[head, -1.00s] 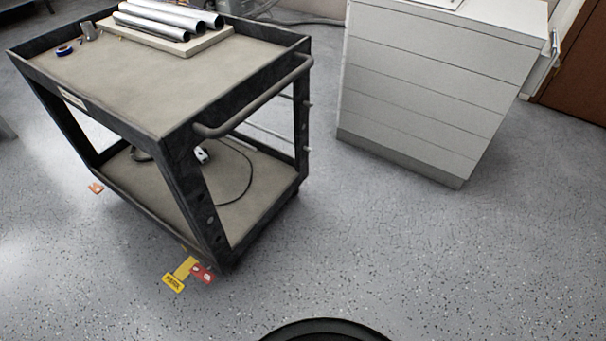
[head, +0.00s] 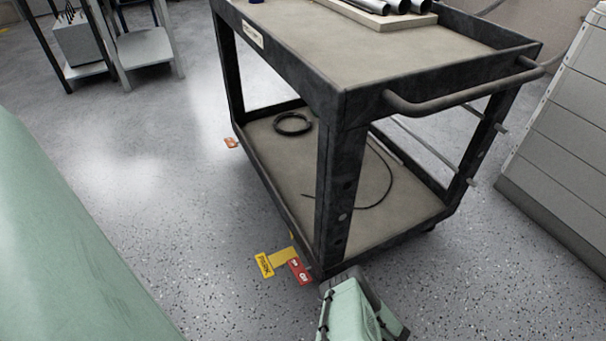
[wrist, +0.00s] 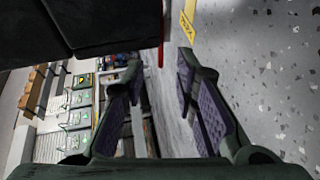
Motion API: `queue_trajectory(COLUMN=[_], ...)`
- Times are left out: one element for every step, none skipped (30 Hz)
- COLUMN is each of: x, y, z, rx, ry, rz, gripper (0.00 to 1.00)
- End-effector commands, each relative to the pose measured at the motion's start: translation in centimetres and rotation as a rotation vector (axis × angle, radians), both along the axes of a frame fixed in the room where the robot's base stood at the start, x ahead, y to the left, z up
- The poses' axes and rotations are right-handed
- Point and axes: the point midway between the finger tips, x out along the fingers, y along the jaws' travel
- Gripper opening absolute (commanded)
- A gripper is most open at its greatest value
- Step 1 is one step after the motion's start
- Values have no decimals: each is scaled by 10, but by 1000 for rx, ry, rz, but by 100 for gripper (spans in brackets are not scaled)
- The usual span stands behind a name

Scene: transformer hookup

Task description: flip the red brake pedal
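The red brake pedal (head: 300,271) sits low at the near corner of the black cart, beside a yellow tag-like pedal (head: 265,264). In the wrist view it shows as a thin red strip (wrist: 160,52), seen nearly edge-on, between and beyond the fingertips. My gripper (wrist: 160,64) is open, with purple pads on both fingers and nothing between them. In the head view, a green part of my arm shows just right of and below the red pedal; the fingers are not clear there. The yellow piece also shows at the top of the wrist view (wrist: 187,25).
The cart's lower shelf (head: 400,215) holds a coiled black cable (head: 292,124); metal tubes (head: 395,5) lie on top. Another small red-orange pedal (head: 231,142) is at the cart's far left. Grey drawers (head: 560,150) stand at right. Floor left of the cart is open.

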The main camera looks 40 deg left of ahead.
Motion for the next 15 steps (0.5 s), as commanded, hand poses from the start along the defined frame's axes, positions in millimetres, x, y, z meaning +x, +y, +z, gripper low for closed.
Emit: queue_trajectory(x=[0, -1, -1, -1, -1, -1, -1, -1, -2, -2, -2, -2, -2, -2, -2], y=[9, 14, 22, 28, 34, 41, 47, 53, 60, 64, 69, 75, 78, 81, 85], z=[-1, -2, -4, -6, -7, -9, -10, -11, -13, -14, -15, -16, -17, -18, -18], rx=[1, 2, 1, 2, 2, 1, 1, 1, 1, 0, 0, 1, 0, -1, -1], ry=[-1, -1, -1, -1, 0, -1, 0, 0, 0, 0, 0, 0, 0, 0, 0], rz=[1, 2, 2, 2, 3, 2, 2, 1, 2, 2, 2, 2, 1, 1, 1], gripper=[27, 27, 27, 27, 27, 27, 27, 27, 27, 27, 27, 27, 27, 27, 27])
